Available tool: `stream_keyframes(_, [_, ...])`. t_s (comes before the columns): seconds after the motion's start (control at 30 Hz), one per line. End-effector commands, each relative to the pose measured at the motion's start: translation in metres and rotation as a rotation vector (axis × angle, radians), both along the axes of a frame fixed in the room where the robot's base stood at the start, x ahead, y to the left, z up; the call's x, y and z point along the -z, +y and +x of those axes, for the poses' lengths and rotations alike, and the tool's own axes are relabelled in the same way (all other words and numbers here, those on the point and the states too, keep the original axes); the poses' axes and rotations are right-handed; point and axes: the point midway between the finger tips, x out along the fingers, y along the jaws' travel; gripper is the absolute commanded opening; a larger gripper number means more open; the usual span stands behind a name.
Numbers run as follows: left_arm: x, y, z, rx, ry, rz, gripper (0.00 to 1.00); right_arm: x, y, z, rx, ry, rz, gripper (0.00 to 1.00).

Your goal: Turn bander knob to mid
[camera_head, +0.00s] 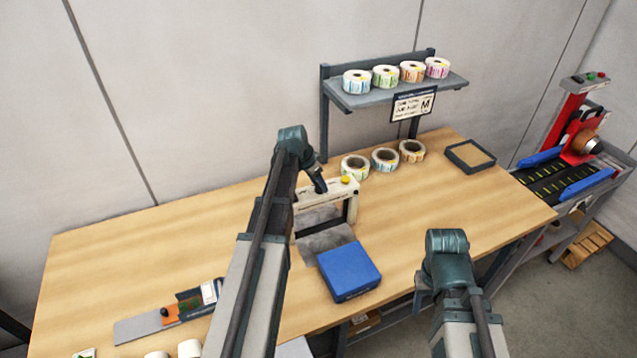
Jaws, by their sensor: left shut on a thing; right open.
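The bander (352,205) is a cream-white arch on the wooden table, with a grey sheet-like base and a blue box (348,270) in front of it. A round yellow part (345,180) sits on top of its crossbar, uncovered. My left gripper (321,188) points down at the crossbar, left of the yellow part, and is shut on what appears to be the bander knob. The knob itself is hidden behind the fingers, so its setting cannot be read. My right gripper (421,289) is open and empty at the table's front edge, apart from the bander.
Label rolls (384,160) stand behind the bander, below a shelf (398,91) with several more rolls and a sign marked M (413,104). A dark tray (470,156) lies to the right. A red machine (572,125) stands beyond. The table's left part is mostly clear.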

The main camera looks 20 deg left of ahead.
Motion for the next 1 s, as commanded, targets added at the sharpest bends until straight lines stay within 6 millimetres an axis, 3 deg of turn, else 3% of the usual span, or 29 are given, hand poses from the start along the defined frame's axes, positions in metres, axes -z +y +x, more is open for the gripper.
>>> stream_keyframes(0.43, [0.0002,0.0021,0.0014,0.249,0.001,0.001,0.00,0.0000,0.0000,0.0000,0.000,0.000,0.000,0.50])
stream_keyframes(1.0, [0.0002,0.0023,0.0008,0.302,0.001,0.003,0.00,0.0000,0.0000,0.0000,0.000,0.000,0.000,0.50])
